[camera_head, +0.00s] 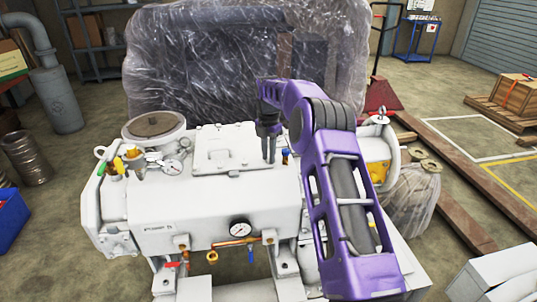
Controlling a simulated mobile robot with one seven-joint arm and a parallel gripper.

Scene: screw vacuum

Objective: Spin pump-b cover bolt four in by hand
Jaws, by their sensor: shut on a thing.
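The white pump (200,213) stands in the middle of the view, with a label on its front that seems to read "PUMP B". Its square cover (225,152) lies on the top face. My gripper (269,158) comes down from my purple arm at the cover's right side, with its fingers pointing down. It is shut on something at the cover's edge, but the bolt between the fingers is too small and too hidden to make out. My arm hides the pump's right part. I cannot tell the state of the other cover bolts.
Gauges (239,228) and coloured valves (133,153) stick out of the pump's front and top left. A plastic-wrapped machine (200,60) stands close behind. A blue-capped fitting (286,154) is just right of my gripper. A pallet with a crate (515,92) lies at far right.

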